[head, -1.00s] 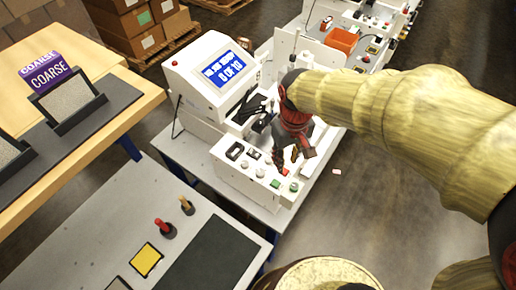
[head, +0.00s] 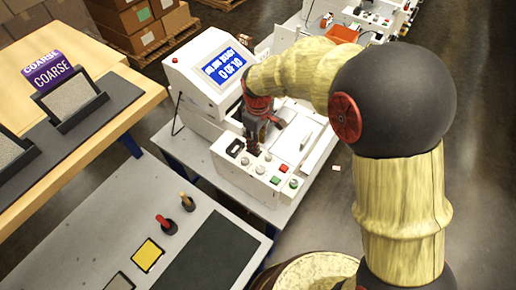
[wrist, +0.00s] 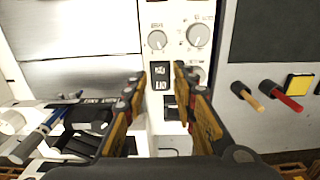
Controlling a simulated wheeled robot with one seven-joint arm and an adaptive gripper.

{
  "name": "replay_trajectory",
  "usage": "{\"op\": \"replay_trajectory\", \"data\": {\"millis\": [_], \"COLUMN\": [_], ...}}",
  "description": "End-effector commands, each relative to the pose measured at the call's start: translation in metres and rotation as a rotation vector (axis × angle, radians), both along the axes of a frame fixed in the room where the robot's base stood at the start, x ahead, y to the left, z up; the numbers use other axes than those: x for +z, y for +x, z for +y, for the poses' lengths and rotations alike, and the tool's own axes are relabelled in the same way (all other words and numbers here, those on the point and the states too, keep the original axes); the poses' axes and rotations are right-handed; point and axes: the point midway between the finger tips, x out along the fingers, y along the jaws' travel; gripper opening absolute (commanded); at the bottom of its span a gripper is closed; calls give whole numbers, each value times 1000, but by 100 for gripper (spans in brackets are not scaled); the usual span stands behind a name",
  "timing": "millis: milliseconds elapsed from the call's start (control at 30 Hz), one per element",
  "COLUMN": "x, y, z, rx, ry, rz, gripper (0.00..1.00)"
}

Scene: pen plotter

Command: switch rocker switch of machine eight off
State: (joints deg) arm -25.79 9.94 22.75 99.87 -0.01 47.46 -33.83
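A white machine (head: 205,105) with a blue screen reading 0 OF 10 stands on a grey bench; I cannot read a machine number. In the wrist view a black rocker switch (wrist: 160,76) with white lettering is set in its white panel. Which side is pressed is not clear. My gripper (wrist: 158,84) is open, with one finger on each side of the switch in that view and nothing between them. Contact cannot be told. In the head view my gripper (head: 254,150) points down over the left part of the panel and hides some controls.
Two round knobs (wrist: 176,38) lie beyond the switch in the wrist view. Red (head: 284,168) and green (head: 293,183) buttons are on the panel's right. A neighbouring bench has red and tan levers (wrist: 282,94) and a yellow pad (wrist: 299,83).

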Motion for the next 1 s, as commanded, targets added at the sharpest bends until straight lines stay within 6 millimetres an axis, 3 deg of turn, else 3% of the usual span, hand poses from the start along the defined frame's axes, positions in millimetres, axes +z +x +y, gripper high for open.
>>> {"op": "replay_trajectory", "data": {"millis": [100,233,633,1000], "x": [-20,-32,-39,-39], "y": [-1,0,0,0], "z": [-1,0,0,0], "rx": [-1,-1,-1,-2], "ry": [-2,0,0,0], "rz": [3,0,0,0], "gripper": [27,27,27,6]}}
